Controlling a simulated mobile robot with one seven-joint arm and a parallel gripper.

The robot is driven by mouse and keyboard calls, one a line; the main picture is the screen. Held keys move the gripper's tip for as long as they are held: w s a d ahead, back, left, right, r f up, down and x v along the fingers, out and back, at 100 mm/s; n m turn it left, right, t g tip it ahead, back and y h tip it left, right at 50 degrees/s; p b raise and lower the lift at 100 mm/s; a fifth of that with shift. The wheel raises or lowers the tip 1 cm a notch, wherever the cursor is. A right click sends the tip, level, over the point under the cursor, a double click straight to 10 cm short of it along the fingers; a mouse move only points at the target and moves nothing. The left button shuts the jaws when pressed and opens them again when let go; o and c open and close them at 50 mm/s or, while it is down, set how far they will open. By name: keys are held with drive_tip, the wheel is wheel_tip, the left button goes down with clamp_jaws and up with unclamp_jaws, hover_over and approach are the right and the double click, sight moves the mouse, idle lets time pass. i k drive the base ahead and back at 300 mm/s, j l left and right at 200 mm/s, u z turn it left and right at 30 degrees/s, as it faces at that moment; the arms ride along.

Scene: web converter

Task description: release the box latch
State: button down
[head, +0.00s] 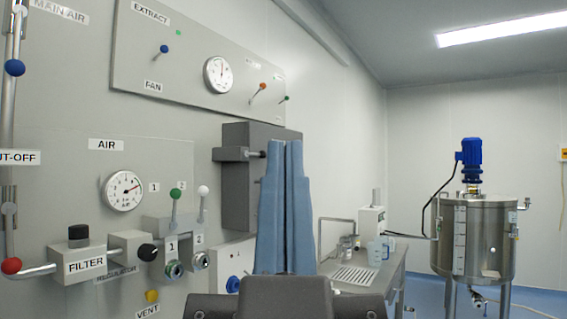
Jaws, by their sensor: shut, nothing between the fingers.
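A dark grey box (234,190) is fixed on the grey wall panel, left of the picture's middle. A grey block with a short rod (231,154) sticks out at its upper left and looks like the latch. My gripper (285,143) shows from behind, with two long blue fingers side by side, shut and empty. Its fingers stand in front of the box's right part and hide it. The rod's right end lies close to the left finger in the picture; I cannot tell whether they touch.
The wall panel carries a filter (85,264), a regulator (131,256), an air gauge (124,191) and several small levers. To the right are a bench (385,273) with a blue-tinted jug (376,251) and a steel tank (474,236). Blue floor shows between and beyond them.

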sight(262, 154)
drive_tip(key=i+l, duration=0.6)
drive_tip(key=i+l+u, duration=0.15)
drive_tip(key=i+l, duration=0.45)
drive_tip(key=i+j, duration=0.15)
drive_tip(key=i, duration=0.55)
drive_tip(key=i+j+u, duration=0.1)
drive_tip(key=i, duration=0.6)
drive_tip(key=j, duration=0.1)
